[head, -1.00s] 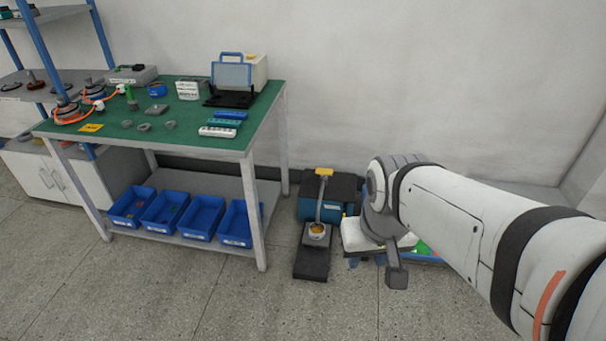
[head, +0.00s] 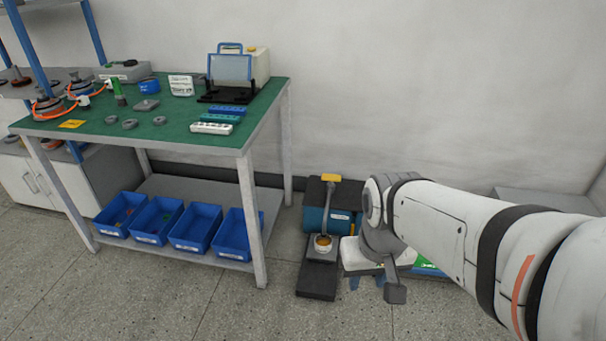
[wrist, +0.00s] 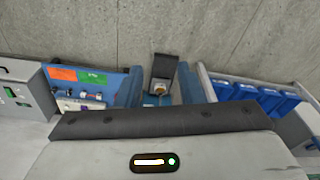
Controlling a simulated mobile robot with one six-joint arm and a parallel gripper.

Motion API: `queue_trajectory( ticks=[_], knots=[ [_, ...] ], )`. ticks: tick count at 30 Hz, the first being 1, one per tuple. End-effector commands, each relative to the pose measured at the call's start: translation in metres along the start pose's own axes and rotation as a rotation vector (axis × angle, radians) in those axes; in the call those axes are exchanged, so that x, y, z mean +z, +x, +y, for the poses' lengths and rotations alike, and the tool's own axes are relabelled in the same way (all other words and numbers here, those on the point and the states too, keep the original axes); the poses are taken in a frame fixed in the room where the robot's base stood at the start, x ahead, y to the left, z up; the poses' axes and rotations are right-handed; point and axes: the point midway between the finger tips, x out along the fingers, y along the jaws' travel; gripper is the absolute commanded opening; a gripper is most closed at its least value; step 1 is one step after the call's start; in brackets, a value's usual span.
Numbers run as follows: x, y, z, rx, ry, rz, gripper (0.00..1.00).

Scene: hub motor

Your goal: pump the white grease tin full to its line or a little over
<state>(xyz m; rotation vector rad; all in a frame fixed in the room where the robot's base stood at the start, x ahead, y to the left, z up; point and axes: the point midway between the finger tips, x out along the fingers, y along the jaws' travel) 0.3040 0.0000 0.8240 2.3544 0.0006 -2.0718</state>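The white grease tin (head: 323,243) stands on a dark plate in front of the grease pump, under its spout. Yellow-orange grease shows inside it; its line cannot be made out. The pump (head: 315,217) is blue and black, with a yellow handle (head: 328,178) on top, against the wall. My gripper (head: 367,286) hangs just right of the tin and pump in the head view, pointing down. Its blue fingers are apart with nothing seen between them. In the wrist view the tin (wrist: 158,90) shows beyond the gap between my gripper's fingers (wrist: 160,72).
A green-topped workbench (head: 185,133) stands left of the pump, with several blue bins (head: 195,228) on its lower shelf. A blue tray with orange and green cards (wrist: 92,77) lies beside the pump, partly hidden by my arm in the head view. The floor in front is clear.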

Motion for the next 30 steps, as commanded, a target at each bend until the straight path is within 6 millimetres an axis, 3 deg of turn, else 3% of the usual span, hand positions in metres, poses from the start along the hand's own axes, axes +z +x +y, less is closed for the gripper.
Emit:
queue_trajectory(
  ticks=[7, 20, 30],
  knots=[
    [-0.0002, -0.0007, 0.0001, 0.0, 0.0, 0.001, 0.34],
    [-0.0002, -0.0006, 0.0001, 0.0, 0.0, 0.0, 0.0],
    [-0.0001, -0.0005, 0.0001, 0.0, 0.0, 0.0, 0.0]
  ],
)
